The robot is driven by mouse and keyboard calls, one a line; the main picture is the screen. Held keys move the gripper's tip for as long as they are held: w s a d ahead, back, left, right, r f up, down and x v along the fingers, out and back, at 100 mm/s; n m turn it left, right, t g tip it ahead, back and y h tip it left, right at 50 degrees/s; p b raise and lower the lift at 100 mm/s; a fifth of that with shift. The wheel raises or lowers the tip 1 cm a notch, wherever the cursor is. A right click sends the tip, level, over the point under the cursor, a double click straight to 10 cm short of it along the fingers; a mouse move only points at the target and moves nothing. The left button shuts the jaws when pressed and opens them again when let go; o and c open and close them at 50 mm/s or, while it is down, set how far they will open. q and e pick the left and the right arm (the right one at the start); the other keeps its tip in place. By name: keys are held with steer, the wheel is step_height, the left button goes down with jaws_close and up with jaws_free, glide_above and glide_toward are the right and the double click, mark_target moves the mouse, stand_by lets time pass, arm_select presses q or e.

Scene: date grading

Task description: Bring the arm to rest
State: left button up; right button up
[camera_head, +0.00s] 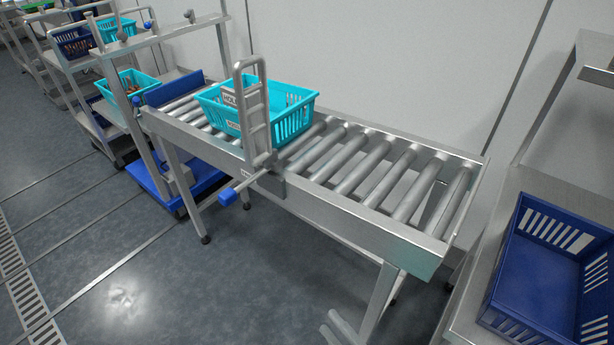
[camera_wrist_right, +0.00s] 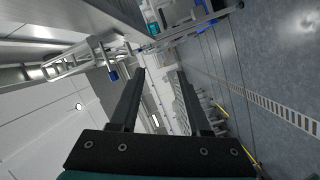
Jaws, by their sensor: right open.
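My right gripper (camera_wrist_right: 160,74) shows in the right wrist view. Its two dark fingers stand apart, with nothing between them. It is in the air, with the floor and wall beyond, and touches nothing that I can see. I cannot make out the right gripper in the head view. My left gripper is in neither view.
A roller conveyor (camera_head: 340,203) crosses the head view. A teal crate (camera_head: 291,122) sits on it behind an upright metal gate (camera_head: 240,90) with a blue-ended lever (camera_head: 228,197). A blue crate (camera_head: 505,262) stands at right. Shelved carts stand at left. Front-left floor is clear.

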steer(key=s+d+f+m+g+h, duration=0.2)
steer(key=d+f+m+h, duration=0.3)
steer(key=f, duration=0.6)
steer(key=s+d+f+m+g+h, duration=0.2)
steer(key=s+d+f+m+g, duration=0.3)
steer(key=s+f, duration=0.3)
steer(key=s+d+f+m+g+h, duration=0.3)
steer(key=s+d+f+m, duration=0.4)
steer(key=s, duration=0.4)
steer(key=shift+s+f+m+g, duration=0.3)
steer(key=shift+f+g, duration=0.35)
steer(key=shift+g, duration=0.25)
steer(key=shift+w, duration=0.1)
stand_by(1.2)
